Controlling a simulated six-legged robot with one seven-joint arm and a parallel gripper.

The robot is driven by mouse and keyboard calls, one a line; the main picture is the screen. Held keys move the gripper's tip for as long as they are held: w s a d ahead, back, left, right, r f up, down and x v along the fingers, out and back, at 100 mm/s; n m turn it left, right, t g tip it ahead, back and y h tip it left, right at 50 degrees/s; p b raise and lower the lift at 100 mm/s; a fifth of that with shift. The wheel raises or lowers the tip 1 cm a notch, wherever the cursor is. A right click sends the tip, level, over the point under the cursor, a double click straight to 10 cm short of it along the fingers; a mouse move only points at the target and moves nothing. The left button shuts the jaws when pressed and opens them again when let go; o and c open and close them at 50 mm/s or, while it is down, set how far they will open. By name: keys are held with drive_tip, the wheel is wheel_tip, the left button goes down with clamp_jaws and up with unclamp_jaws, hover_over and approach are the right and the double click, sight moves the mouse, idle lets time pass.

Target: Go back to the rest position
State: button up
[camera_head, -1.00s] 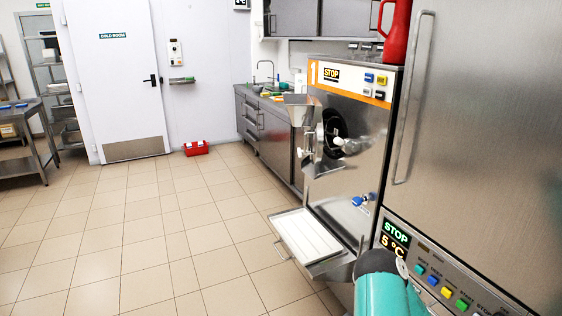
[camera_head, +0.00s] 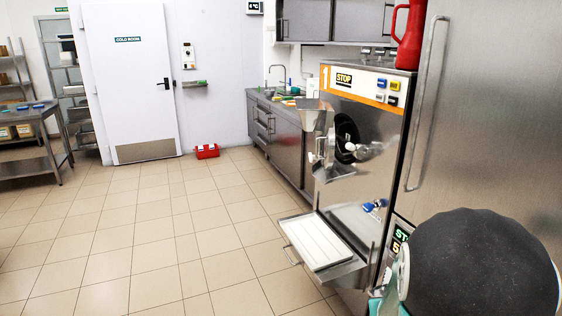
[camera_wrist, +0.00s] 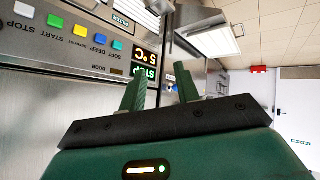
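My gripper (camera_wrist: 160,88) shows in the wrist view, where the scene appears upside down. Its two green fingers stand apart with nothing between them, so it is open and empty. Behind the fingers is the control panel (camera_wrist: 85,35), with coloured buttons and a display reading STOP and 5 °C. The fingers appear clear of the panel, but the exact gap cannot be told. In the head view a large dark rounded part of my arm covers the lower right and hides most of that panel. The gripper's fingers do not show there.
Machine 1 (camera_head: 350,205) stands close on the right, its white tray (camera_head: 318,240) jutting out. A red jug (camera_head: 409,35) stands on top. A tall steel cabinet (camera_head: 490,110) is at far right. A red box (camera_head: 207,151) sits on the floor. Tiled floor at left is free.

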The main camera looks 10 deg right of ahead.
drive_tip(key=s+a+r+n+y, duration=0.1)
drive_tip(key=a+r+y, duration=0.1)
drive_tip(key=a+r, duration=0.5)
drive_tip(key=s+a+r+n+y, duration=0.1)
drive_tip(key=a+r+y, duration=0.25)
drive_tip(key=a, duration=0.55)
drive_tip(key=s+a+r+n+g, duration=0.1)
drive_tip(key=s+a+r+g, duration=0.1)
drive_tip(key=s+a+r, duration=0.7)
drive_tip(key=s+a, duration=0.1)
drive_tip(key=s, duration=0.2)
drive_tip(key=shift+s+a+n, duration=0.3)
drive_tip(key=shift+a, duration=0.05)
drive_tip(key=shift+y, duration=0.25)
